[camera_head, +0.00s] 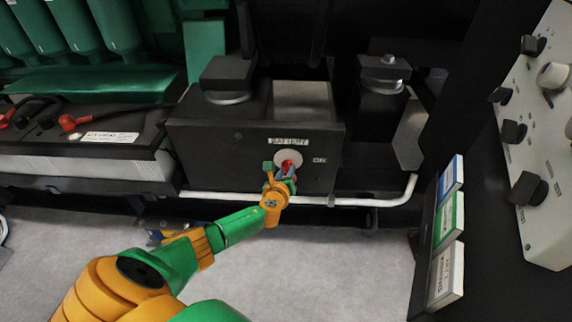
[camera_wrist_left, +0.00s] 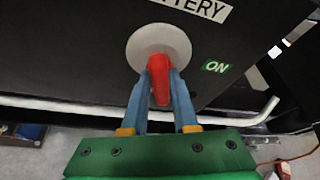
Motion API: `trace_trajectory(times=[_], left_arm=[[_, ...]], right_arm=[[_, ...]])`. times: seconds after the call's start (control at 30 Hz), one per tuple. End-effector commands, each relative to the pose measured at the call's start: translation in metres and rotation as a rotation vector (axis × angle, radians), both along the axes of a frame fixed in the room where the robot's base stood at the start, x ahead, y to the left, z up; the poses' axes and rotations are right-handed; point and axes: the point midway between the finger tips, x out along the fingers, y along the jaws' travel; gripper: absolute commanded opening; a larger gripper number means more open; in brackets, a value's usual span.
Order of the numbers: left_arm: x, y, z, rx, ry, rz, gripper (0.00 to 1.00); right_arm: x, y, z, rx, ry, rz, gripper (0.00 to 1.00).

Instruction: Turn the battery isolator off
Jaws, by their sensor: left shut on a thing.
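The battery isolator is a red handle (camera_wrist_left: 158,76) on a round pale disc (camera_wrist_left: 143,44), set in the front of a dark box labelled BATTERY. In the head view the red handle (camera_head: 287,163) shows at the middle, partly covered by my gripper. My left gripper (camera_head: 283,172) reaches up to it from below. In the left wrist view its two blue fingers (camera_wrist_left: 161,88) are shut on the red handle, one on each side. A green ON label (camera_wrist_left: 215,66) is to the right of the disc. My right gripper is not in view.
A white pipe (camera_head: 350,201) runs along below the box. A battery (camera_head: 85,145) with red terminals stands at the left. A pale control panel with dark knobs (camera_head: 527,188) and several coloured signs (camera_head: 447,225) are at the right. Grey floor lies below.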

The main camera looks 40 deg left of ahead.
Motion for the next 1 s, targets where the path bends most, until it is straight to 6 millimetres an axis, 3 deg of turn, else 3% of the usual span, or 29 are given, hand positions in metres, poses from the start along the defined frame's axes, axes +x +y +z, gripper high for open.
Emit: trace_trajectory(times=[0.03,0.4,1.0], left_arm=[[0.002,0.000,0.007,0.034,0.015,0.001,0.00],[0.003,-0.001,0.005,0.244,0.143,0.002,0.00],[0.003,-0.001,0.004,0.337,0.197,0.003,0.00]], right_arm=[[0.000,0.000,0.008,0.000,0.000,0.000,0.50],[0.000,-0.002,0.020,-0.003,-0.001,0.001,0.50],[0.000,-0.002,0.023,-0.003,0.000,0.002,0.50]])
